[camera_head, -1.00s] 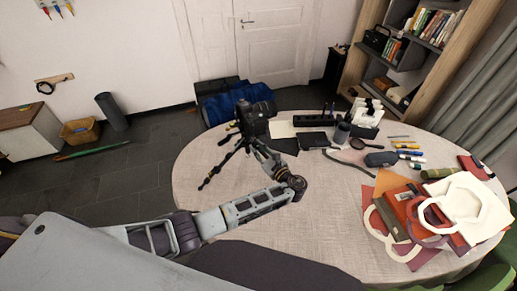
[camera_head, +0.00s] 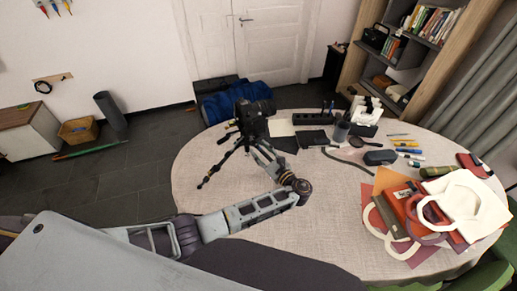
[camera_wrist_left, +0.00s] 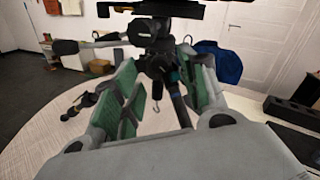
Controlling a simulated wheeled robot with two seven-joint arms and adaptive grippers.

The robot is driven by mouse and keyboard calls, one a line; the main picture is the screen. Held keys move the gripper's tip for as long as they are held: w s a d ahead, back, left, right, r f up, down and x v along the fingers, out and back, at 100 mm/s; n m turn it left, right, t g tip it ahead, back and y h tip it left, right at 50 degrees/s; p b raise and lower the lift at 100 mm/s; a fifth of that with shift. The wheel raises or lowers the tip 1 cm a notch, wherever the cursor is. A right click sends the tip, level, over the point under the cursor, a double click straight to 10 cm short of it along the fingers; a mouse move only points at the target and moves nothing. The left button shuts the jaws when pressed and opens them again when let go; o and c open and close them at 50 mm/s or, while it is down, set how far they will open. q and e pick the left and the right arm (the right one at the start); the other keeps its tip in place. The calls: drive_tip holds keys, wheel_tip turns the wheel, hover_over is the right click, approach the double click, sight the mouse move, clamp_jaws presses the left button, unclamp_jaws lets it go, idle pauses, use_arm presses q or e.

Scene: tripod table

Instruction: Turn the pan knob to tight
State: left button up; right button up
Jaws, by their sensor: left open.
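A black tripod (camera_head: 240,150) with a camera (camera_head: 256,112) on top stands at the left of the round table (camera_head: 300,240). My left gripper (camera_head: 258,148) is just behind and below the camera, partly hidden by my arm. In the left wrist view, the green-padded fingers of my left gripper (camera_wrist_left: 158,95) are spread, with the tripod head (camera_wrist_left: 158,66) between and beyond them. A dark handle (camera_wrist_left: 66,47) sticks out to the left of the head. I cannot single out the pan knob or tell whether a finger touches it. My right gripper is not in view.
A black power strip (camera_head: 308,119), a dark cup (camera_head: 341,130) and a grey case (camera_head: 380,157) lie right of the tripod. Bags and folders (camera_head: 398,205) cover the table's right side. The table's front middle is clear. A blue bag (camera_head: 230,103) is behind the table.

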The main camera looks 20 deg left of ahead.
use_arm(q)
drive_tip(key=v, duration=0.9)
drive_tip(key=shift+d, duration=0.15)
drive_tip(key=shift+s, duration=0.1)
idle(0.3)
